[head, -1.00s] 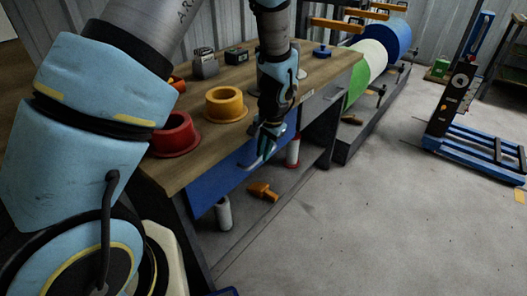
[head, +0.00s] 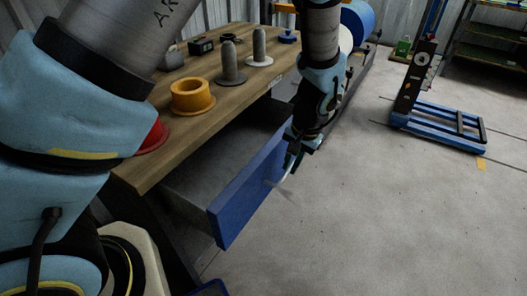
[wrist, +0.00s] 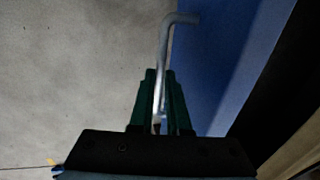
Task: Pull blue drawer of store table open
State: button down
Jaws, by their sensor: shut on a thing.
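The blue drawer (head: 243,198) of the store table (head: 151,176) stands well out from under the worktop. Its grey inside (head: 215,165) shows and looks empty where I can see it. My gripper (head: 290,172) is at the outer face of the drawer, and its arm hides the far end of the front. In the wrist view my gripper (wrist: 161,100) has its two green fingers shut on the pale metal bar handle (wrist: 165,50). The blue front (wrist: 222,60) is just to the right of the handle.
A yellow flanged ring (head: 192,97), a red ring (head: 153,137) and two grey spindles (head: 230,65) stand on the worktop. A blue-based stand (head: 430,110) is at the right. The floor (head: 380,220) in front of the drawer is clear.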

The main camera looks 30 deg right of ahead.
jog(key=s+d, duration=0.4)
jog(key=s, duration=0.3)
jog(key=shift+s, duration=0.1)
jog(key=c, duration=1.2)
grip_release()
jog(key=shift+o, duration=0.2)
notch_tip(320, 180, up, 11)
jog(key=s+d, duration=0.1)
jog(key=s, duration=0.1)
jog(key=shift+f, duration=0.2)
jog(key=shift+w, duration=0.1)
